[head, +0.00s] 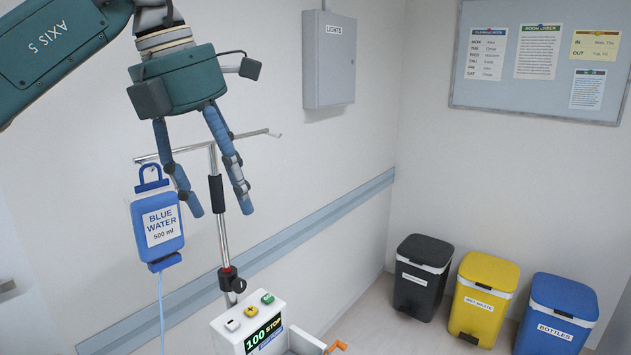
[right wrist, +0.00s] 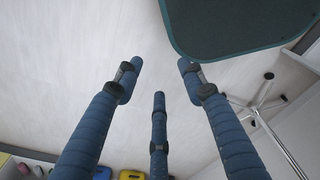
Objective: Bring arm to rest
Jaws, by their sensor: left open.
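My left arm comes in from the upper left in the head view. Its gripper (head: 221,209) hangs fingers down, open and empty. In the picture it overlaps the upper part of the drip stand (head: 223,235); the gap in depth is hard to tell. A blue bag labelled BLUE WATER (head: 158,225) hangs from the stand's left hook, left of the fingers and clear of their grip. My right gripper (right wrist: 160,76) shows only in the right wrist view. Its blue fingers are spread apart with nothing between them, over pale floor.
A pump box (head: 248,325) with buttons and a display reading 100 STOP is on the stand's lower part. A grey lights box (head: 329,60) and a notice board (head: 540,60) are on the walls. Black (head: 421,277), yellow (head: 483,298) and blue (head: 557,314) bins stand at the right.

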